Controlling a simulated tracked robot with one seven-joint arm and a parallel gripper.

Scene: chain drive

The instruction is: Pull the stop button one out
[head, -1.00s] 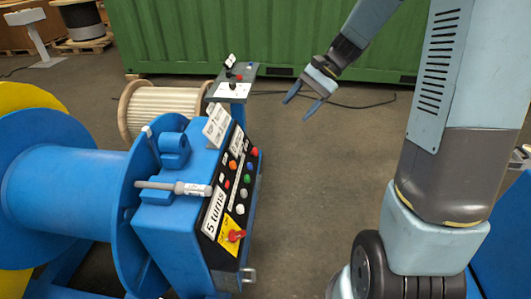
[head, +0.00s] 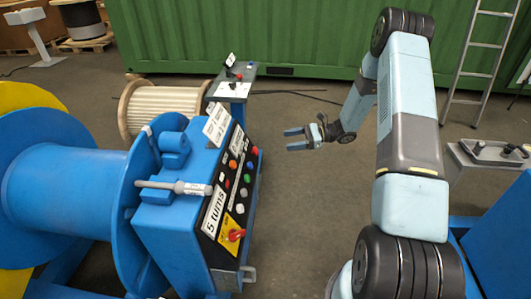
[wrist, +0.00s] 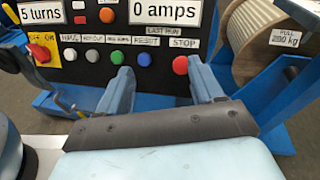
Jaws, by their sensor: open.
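The stop button (wrist: 180,65) is a red knob under a STOP label, at the right end of the lower button row in the wrist view. In the head view the red stop button (head: 254,151) is at the far end of the sloped black panel. My gripper (head: 288,139) is open and empty, to the right of the panel and apart from it, its fingers pointing at the button. In the wrist view the button appears between the fingertips of my gripper (wrist: 160,66), closer to the right finger.
The panel (wrist: 147,85) has several other buttons, including a blue one (wrist: 144,58) left of the stop button. A red rotary switch (head: 236,235) sits on a yellow plate at the near end. A wooden reel (head: 165,110) stands behind.

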